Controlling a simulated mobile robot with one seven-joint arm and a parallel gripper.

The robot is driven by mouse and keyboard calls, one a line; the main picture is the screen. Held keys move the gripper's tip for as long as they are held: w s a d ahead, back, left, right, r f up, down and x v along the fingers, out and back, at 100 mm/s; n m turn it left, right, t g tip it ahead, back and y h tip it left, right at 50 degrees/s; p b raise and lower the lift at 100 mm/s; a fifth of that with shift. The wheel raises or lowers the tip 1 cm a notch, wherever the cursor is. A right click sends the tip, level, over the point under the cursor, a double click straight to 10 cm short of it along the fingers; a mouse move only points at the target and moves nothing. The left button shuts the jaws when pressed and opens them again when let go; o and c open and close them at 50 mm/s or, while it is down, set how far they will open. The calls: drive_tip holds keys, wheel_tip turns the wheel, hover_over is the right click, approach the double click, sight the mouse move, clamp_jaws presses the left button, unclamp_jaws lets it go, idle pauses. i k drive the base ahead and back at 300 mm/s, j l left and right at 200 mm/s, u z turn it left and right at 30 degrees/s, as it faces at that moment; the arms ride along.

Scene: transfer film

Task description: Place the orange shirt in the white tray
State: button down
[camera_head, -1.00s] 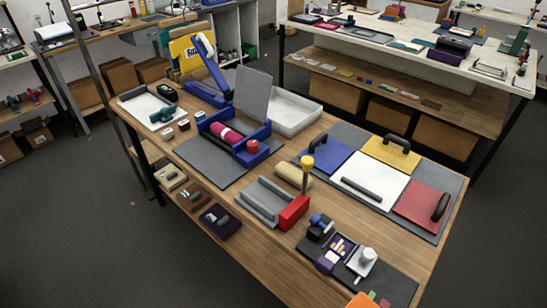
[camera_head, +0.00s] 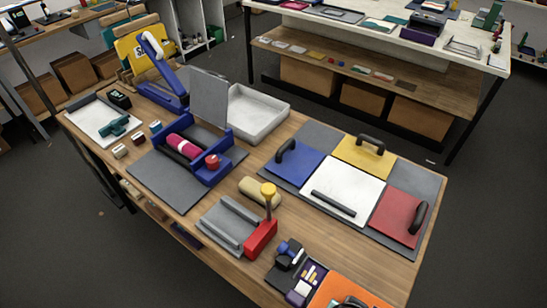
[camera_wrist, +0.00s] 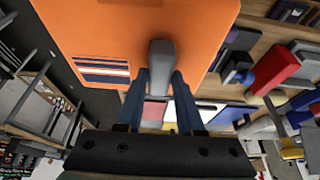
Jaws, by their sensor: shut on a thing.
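The orange shirt (camera_head: 345,289) shows as a flat orange panel at the bottom right edge of the head view, partly cut off. In the wrist view the orange shirt (camera_wrist: 125,30) fills the upper left, with a striped print and a grey handle (camera_wrist: 160,55). My gripper (camera_wrist: 160,78) is shut on that handle, with one dark finger on each side. The shallow white tray (camera_head: 257,115) stands empty at the back of the table, behind the blue press. My fingers are hard to make out in the head view.
The blue press (camera_head: 190,155) with a raised grey plate stands in front of the tray. Blue, yellow, white and red handled panels (camera_head: 343,192) lie at the right. A red-ended grey fixture (camera_head: 235,225) and a purple box (camera_head: 303,285) are near the orange shirt.

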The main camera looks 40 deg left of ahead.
sight(245, 116)
drive_tip(key=i+j+u, duration=0.25)
drive_tip(key=i+u, duration=0.25)
drive_tip(key=i, duration=0.75)
drive_tip(key=i+l+u, duration=0.2)
drive_tip(key=i+u, duration=0.25)
drive_tip(key=i, duration=0.75)
